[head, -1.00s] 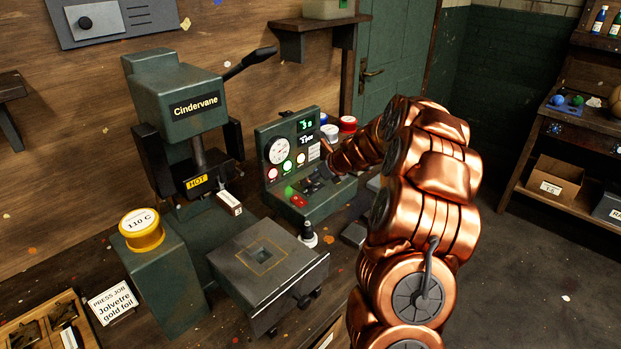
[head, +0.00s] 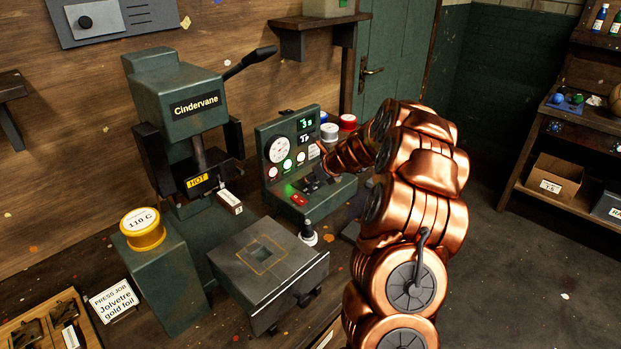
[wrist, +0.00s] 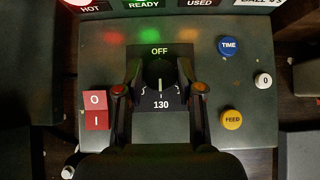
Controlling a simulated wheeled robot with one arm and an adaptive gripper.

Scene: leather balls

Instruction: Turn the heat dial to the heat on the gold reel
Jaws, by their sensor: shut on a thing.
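The heat dial (wrist: 160,73) is a dark round knob on the green control box (head: 268,142). In the wrist view, "OFF" is printed above it and "130" below it; the other marks around it are partly covered, and I cannot read where it points. My gripper (wrist: 160,80) has its two dark fingers on either side of the dial, shut on it. In the head view the dial is hidden among the dark gripper parts. The gold reel (head: 143,238) stands on a green block beside the press, and its white top reads "110 C".
The press (head: 175,100) marked "Cindervane" carries a yellow "HOT" label. A blue TIME button (wrist: 228,46) and a yellow FEED button (wrist: 231,120) sit right of the dial, and a red switch (wrist: 96,110) left. Red, white and blue reels stand behind the box.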

